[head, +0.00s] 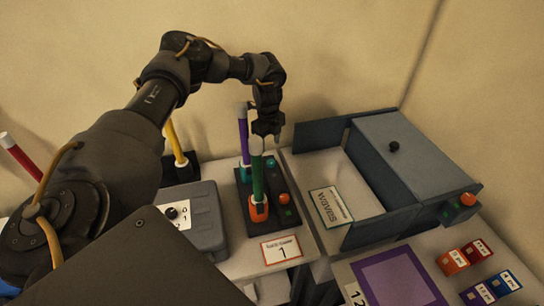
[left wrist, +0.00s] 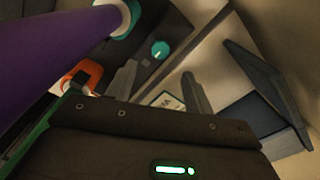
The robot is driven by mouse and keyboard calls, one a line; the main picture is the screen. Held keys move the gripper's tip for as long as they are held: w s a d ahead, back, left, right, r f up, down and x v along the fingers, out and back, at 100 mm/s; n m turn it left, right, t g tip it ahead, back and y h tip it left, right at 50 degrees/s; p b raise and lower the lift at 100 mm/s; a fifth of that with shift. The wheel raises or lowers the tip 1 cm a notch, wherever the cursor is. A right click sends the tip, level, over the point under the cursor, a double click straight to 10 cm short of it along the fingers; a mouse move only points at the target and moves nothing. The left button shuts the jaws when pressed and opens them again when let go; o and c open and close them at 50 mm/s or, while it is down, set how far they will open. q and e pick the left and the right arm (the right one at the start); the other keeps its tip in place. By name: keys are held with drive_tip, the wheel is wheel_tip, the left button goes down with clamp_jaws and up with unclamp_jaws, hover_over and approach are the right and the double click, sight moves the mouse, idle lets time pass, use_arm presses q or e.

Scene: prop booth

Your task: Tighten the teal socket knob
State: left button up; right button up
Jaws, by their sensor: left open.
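A dark base (head: 238,205) holds two sockets. The teal socket (head: 246,172) at the back carries a purple rod (head: 243,135); the orange socket (head: 258,208) in front carries a green rod (head: 257,172). A small teal knob (head: 270,163) sits on the base beside the teal socket; in the left wrist view this knob (left wrist: 160,50) shows clear beyond the fingers, with nothing touching it. My left gripper (head: 266,140) points down above the back of the base, open and empty; its fingers also show in the wrist view (left wrist: 160,84). My right gripper is not in view.
The purple rod stands close beside my left gripper. A yellow rod (head: 175,140) stands behind a grey box (head: 205,215). An open grey bin (head: 365,205) with a WAVES card (head: 330,206) is right of the base. A numbered card (head: 281,250) stands in front.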

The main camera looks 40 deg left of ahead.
sight(271, 162)
use_arm(q)
wheel_tip(271, 162, down, 8)
drive_tip(key=shift+w+d+f+p, duration=0.1)
drive_tip(key=shift+w+f+p, duration=0.1)
drive_tip(key=shift+p, duration=0.7)
drive_tip(key=shift+f, duration=0.35)
drive_tip(key=c, duration=1)
